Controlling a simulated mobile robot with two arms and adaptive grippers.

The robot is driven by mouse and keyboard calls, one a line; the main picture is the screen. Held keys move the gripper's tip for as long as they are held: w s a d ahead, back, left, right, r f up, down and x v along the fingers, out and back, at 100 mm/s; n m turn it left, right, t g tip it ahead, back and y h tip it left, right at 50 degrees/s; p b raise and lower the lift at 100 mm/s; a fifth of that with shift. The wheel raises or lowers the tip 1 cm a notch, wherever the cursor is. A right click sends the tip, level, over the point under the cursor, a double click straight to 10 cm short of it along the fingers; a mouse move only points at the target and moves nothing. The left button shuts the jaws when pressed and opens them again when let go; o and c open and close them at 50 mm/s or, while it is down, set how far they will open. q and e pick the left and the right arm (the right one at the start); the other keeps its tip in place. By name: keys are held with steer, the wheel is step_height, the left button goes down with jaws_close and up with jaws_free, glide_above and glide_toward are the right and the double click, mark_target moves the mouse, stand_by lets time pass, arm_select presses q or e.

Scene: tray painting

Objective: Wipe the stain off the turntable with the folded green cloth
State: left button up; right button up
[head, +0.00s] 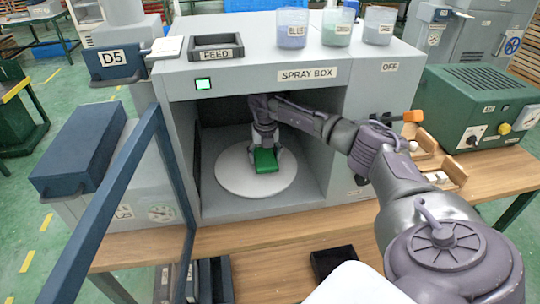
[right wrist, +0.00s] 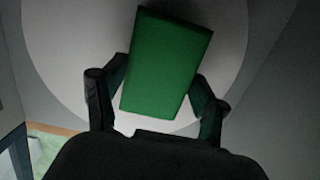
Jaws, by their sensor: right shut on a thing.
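The white round turntable (head: 230,182) lies on the floor of the open spray box (head: 309,74). The folded green cloth (head: 265,160) is over the turntable, near its middle. My right gripper (head: 265,150) reaches into the box and is shut on the cloth. In the right wrist view the cloth (right wrist: 170,60) sits between the two fingers (right wrist: 160,108), with the pale turntable (right wrist: 70,40) behind it. I cannot tell whether the cloth touches the turntable. No stain shows; the cloth and gripper hide part of the surface. My left gripper is not in view.
Cups (head: 291,28) and a FEED tray (head: 216,49) stand on top of the box. The blue door frame (head: 115,190) stands open at the left. A green control unit (head: 475,105) and a wooden holder (head: 440,170) are on the bench at the right. The box walls enclose my right gripper.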

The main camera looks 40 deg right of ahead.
mark_target(235, 168)
steer(key=shift+w+a+f, duration=0.25)
steer(key=shift+w+a, duration=0.15)
steer(key=shift+w, duration=0.1)
steer(key=shift+w+a+f, duration=0.25)
steer(key=shift+w+a, duration=0.15)
steer(key=shift+w, duration=0.05)
steer(key=shift+w+a, duration=0.15)
steer(key=shift+a, duration=0.1)
steer(key=shift+a+r, duration=0.1)
steer(key=shift+a, duration=0.5)
steer(key=shift+w+a, duration=0.75)
steer(key=shift+a, duration=0.3)
steer(key=shift+w+a+b, duration=0.15)
steer(key=shift+w+a, duration=0.25)
steer(key=shift+a, duration=0.35)
steer(key=shift+w+a+b, duration=0.15)
steer(key=shift+w+a, duration=0.25)
steer(key=shift+a, duration=0.3)
steer(key=shift+r+p, duration=2.25)
steer(key=shift+r, duration=0.65)
